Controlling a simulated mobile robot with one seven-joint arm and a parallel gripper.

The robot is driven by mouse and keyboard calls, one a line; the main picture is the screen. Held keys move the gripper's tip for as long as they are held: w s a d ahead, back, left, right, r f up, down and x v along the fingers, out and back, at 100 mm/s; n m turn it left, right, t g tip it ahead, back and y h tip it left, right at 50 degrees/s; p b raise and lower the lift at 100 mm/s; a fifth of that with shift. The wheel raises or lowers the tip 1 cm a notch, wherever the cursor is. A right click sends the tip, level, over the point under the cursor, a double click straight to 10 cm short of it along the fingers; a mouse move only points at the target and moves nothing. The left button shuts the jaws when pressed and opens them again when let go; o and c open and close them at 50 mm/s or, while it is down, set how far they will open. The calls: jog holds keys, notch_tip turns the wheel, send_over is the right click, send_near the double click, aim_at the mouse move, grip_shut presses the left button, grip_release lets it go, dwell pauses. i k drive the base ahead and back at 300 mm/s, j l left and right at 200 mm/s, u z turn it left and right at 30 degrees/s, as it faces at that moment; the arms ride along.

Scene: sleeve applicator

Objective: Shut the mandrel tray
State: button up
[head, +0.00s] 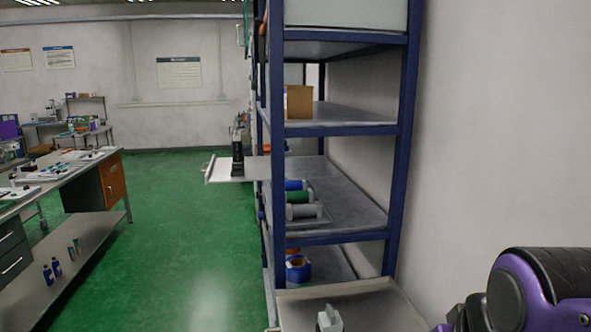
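A pale flat tray (221,170) sticks out to the left past the shelf rack, in the middle distance, with a handle-like bar at its left end. It looks like the mandrel tray and stands pulled out. A dark upright device (238,155) shows at the tray; I cannot tell whether it rests on it. The tray's right end is hidden behind the rack post. My purple and black arm shows at the lower right, far from the tray. My gripper's fingers are not in view.
A blue-framed shelf rack (393,165) with spools (300,197) stands ahead. A grey tray-like surface (372,308) with a small white part (329,319) is close at the bottom. A workbench (75,175) stands left. Green floor (180,230) between is clear.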

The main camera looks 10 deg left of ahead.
aim_at(257, 168)
jog(key=k+j, duration=0.1)
jog(key=j, duration=0.7)
jog(key=k+j, duration=0.15)
jog(key=j, duration=0.25)
jog(key=k+j, duration=0.1)
jog(key=j, duration=1.1)
jog(key=i+j, duration=0.1)
jog(key=j, duration=0.3)
jog(key=i+j, duration=0.1)
jog(key=j, duration=0.35)
jog(key=i+j, duration=0.7)
jog(key=i, duration=0.5)
jog(key=i+j, duration=0.1)
jog(key=i, duration=0.55)
jog(key=i+j, duration=0.1)
jog(key=i, duration=0.5)
